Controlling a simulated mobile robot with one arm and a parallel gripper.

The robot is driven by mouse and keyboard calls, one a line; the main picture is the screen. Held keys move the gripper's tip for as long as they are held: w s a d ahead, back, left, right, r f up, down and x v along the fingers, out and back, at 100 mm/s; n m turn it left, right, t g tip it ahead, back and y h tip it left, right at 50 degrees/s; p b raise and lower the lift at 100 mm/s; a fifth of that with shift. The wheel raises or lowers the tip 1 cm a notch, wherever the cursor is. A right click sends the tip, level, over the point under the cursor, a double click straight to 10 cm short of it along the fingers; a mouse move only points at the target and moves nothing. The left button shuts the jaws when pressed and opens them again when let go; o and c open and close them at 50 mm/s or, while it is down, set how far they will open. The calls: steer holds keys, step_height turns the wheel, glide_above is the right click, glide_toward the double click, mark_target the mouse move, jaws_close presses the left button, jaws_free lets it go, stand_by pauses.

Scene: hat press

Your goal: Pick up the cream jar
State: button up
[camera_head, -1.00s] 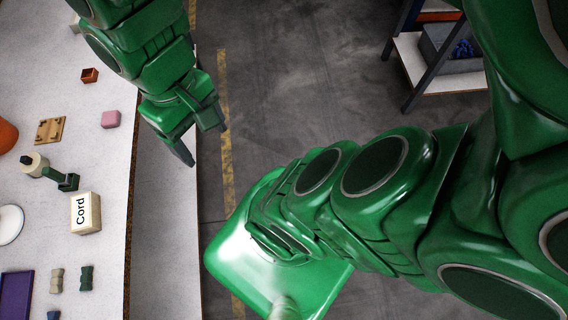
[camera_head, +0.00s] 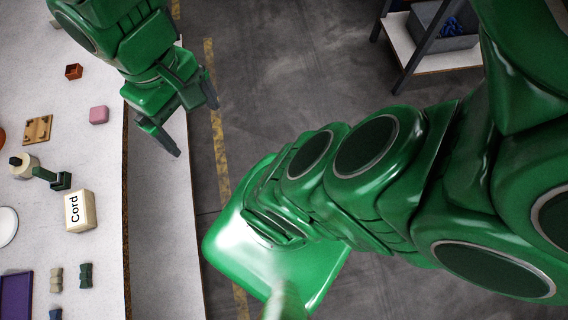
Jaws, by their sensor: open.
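A cream round body with a dark knob on top (camera_head: 24,165) stands on the white table at the left edge of the view. It looks like the cream jar, though its details are small. My gripper (camera_head: 192,126) is open and empty, with its two dark fingers spread. It hangs over the table's right edge, well to the right of the jar and apart from it.
A shelf with a grey bin (camera_head: 443,26) stands at the upper right.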

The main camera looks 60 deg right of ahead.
steer(key=w+a+r+m+t+y, duration=0.1)
steer(key=w+a+r+m+y, duration=0.25)
steer(key=w+a, duration=0.5)
steer(key=w+a+r+m+t+y, duration=0.1)
steer(key=w+a+r+m+y, duration=0.2)
steer(key=w+a, duration=0.55)
steer(key=m+t+y, duration=0.5)
steer(key=m+t, duration=0.2)
steer(key=m, duration=1.1)
glide_above(23, 161)
steer(key=s+d, duration=0.3)
steer(key=d, duration=0.1)
step_height(23, 161, down, 3)
step_height(23, 161, down, 24)
steer(key=shift+w+r, duration=0.1)
steer(key=shift+w, duration=0.05)
steer(key=shift+f, duration=0.55)
steer(key=shift+x, duration=3.85)
